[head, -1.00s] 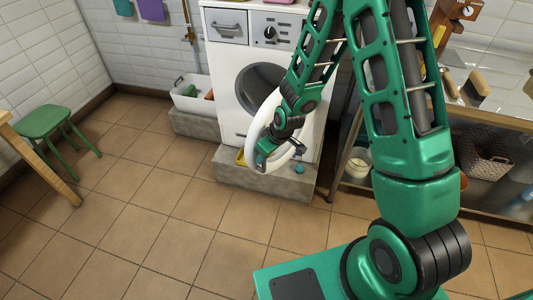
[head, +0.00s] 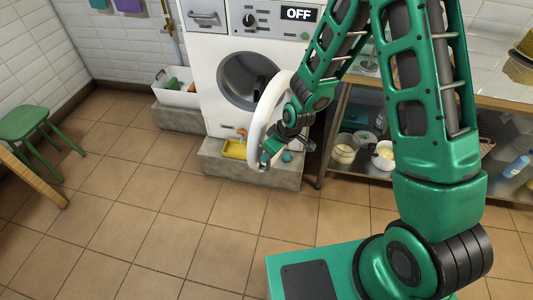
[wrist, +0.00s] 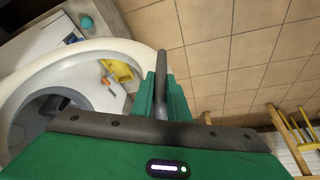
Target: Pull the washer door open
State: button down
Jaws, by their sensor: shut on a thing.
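The white washer (head: 208,82) stands on a low concrete plinth against the back wall, its display reading OFF. Its round white door (head: 258,125) stands swung well out from the front, seen nearly edge-on in the head view. The dark drum opening (head: 238,82) shows behind it. My gripper (head: 267,152) is at the door's lower outer edge. In the wrist view my green fingers (wrist: 162,98) are shut on the dark door handle (wrist: 163,72), beside the white door ring (wrist: 88,50). My arm hides the washer's right side.
A yellow tray (head: 234,150) and a teal ball (head: 287,156) sit on the plinth (head: 250,172) below the door. A white bin (head: 175,97) stands left; a shelf table (head: 345,100) stands right. A green stool (head: 25,122) is far left. The tiled floor in front is clear.

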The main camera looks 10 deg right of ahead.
jog(key=c, duration=1.7)
grip_release()
jog(key=shift+w+d, duration=0.4)
jog(key=shift+w, duration=0.15)
jog(key=shift+s+a, duration=0.2)
jog(key=shift+s, duration=0.1)
jog(key=shift+s, duration=0.1)
jog(key=v, duration=1)
jog(key=shift+d+r, duration=0.1)
jog(key=shift+r, duration=0.2)
jog(key=shift+d, duration=0.1)
